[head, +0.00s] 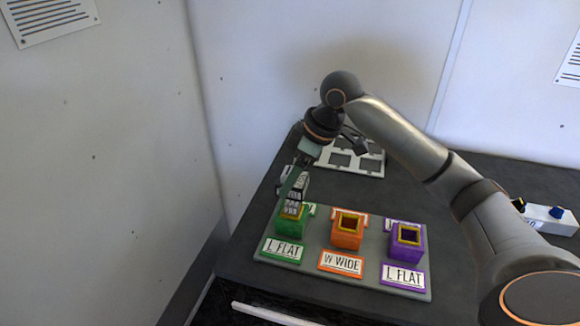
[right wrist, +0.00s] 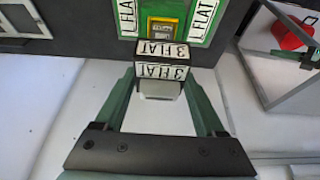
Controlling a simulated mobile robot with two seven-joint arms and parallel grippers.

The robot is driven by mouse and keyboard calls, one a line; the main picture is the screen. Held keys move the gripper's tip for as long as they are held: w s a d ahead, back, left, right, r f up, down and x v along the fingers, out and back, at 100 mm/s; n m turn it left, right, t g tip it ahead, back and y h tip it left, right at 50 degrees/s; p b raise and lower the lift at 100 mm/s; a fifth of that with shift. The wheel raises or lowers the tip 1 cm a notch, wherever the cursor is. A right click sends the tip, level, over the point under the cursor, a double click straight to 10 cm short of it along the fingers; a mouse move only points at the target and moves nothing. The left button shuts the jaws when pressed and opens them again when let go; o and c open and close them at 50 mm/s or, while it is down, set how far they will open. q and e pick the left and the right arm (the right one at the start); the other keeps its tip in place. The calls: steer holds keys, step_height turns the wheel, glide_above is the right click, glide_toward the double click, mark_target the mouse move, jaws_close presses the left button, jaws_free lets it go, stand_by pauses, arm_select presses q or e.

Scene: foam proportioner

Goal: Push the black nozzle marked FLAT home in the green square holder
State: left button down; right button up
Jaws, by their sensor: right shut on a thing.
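My right gripper (head: 293,187) is shut on a block-like nozzle with white plates that read "3 FLAT" (right wrist: 162,71). In the right wrist view its two green fingers stand on either side of the nozzle. The green square holder (head: 288,224), with a plate reading like "L FLAT", is at the left of the grey base. In the head view the nozzle is over the green holder and hides part of its top. The holder's yellow-rimmed opening (right wrist: 166,29) shows beyond the nozzle in the right wrist view. My left gripper is not in view.
An orange holder (head: 346,238) marked "W WIDE" and a purple holder (head: 406,250) stand to the right on the same grey base (head: 328,284). A white rack with square openings (head: 372,163) lies behind. A white box with knobs (head: 545,217) is far right. A wall stands left.

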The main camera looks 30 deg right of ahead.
mark_target(289, 202)
steer(key=shift+f, duration=2.8)
steer(key=shift+f, duration=0.5)
steer(key=o, duration=1.4)
steer(key=shift+r, duration=3)
steer(key=shift+s, duration=0.1)
